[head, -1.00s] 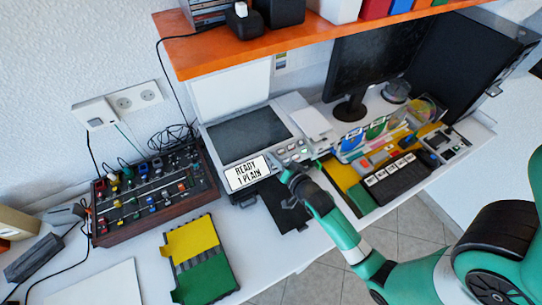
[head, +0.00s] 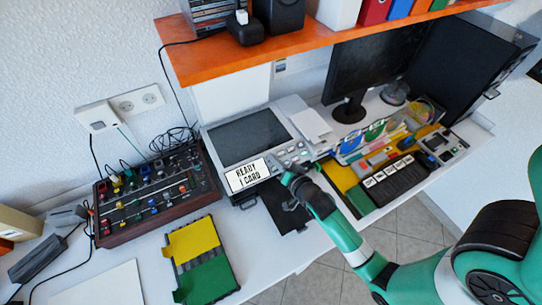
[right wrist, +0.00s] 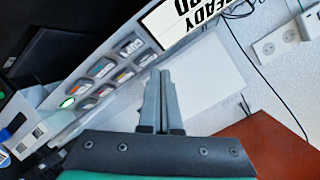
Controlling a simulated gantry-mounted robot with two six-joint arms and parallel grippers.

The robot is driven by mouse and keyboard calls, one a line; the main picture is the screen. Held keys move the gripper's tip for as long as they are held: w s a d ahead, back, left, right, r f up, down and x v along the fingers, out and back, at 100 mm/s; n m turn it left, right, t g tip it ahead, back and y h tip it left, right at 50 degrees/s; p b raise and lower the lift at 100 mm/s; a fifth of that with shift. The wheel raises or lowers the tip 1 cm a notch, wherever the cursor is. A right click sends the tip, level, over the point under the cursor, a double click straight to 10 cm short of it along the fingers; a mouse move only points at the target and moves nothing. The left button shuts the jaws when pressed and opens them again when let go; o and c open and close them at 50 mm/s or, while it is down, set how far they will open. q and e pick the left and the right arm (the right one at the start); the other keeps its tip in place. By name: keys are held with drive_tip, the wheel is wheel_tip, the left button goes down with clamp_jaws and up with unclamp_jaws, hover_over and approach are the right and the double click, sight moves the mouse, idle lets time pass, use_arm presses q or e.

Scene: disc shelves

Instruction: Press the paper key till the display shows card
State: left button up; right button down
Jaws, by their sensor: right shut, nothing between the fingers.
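The keys (head: 292,154) sit on the panel right of the display. In the right wrist view they are grey keys (right wrist: 104,68), one with a green light; I cannot tell for sure which is the paper key. My right gripper (head: 285,173) is shut and empty, its tips (right wrist: 160,74) close to the panel's front edge; contact with a key cannot be made out. My left gripper is not in view.
A mixer with knobs (head: 155,200) stands left of the copier. An orange shelf (head: 290,46) hangs above. A monitor (head: 372,62) and a tray of coloured items (head: 385,180) are to the right.

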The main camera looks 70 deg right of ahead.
drive_tip(key=r+p, duration=0.1)
drive_tip(key=s+r+p, duration=0.1)
drive_tip(key=shift+a+r+p, duration=0.3)
drive_tip(key=shift+a, duration=0.1)
drive_tip(key=shift+s+a+r+p, duration=0.2)
drive_tip(key=shift+s+r+p, duration=0.05)
drive_tip(key=shift+r+p, duration=0.2)
drive_tip(key=shift+s+a+r+p, duration=0.15)
drive_tip(key=shift+s+r+p, duration=0.05)
drive_tip(key=shift+r+p, duration=0.2)
drive_tip(key=shift+r, duration=0.1)
